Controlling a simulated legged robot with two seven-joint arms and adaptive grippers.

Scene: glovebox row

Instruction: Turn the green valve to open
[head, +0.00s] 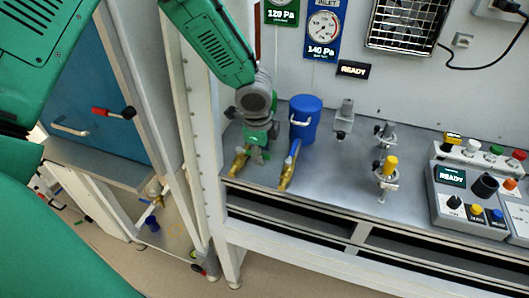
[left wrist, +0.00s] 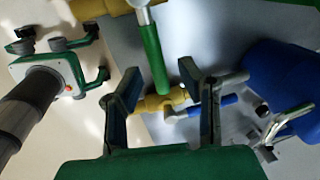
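The green valve has a brass body (head: 239,163) on the grey bench, partly behind my left gripper (head: 258,152). In the left wrist view its green lever (left wrist: 153,60) runs down from a silver stem, with its lower end between the spread fingers of my left gripper (left wrist: 159,72). The fingers are open, with a gap visible on both sides of the lever; I cannot tell whether either touches it. My right gripper is in neither view.
A second brass valve (head: 286,175) with a blue lever (head: 294,151) stands close to the right. Behind it is a blue canister (head: 306,116) with a light handle. Clamp fixtures, one with a yellow knob (head: 390,164), and a control box (head: 462,204) stand further right. A white frame post borders the left.

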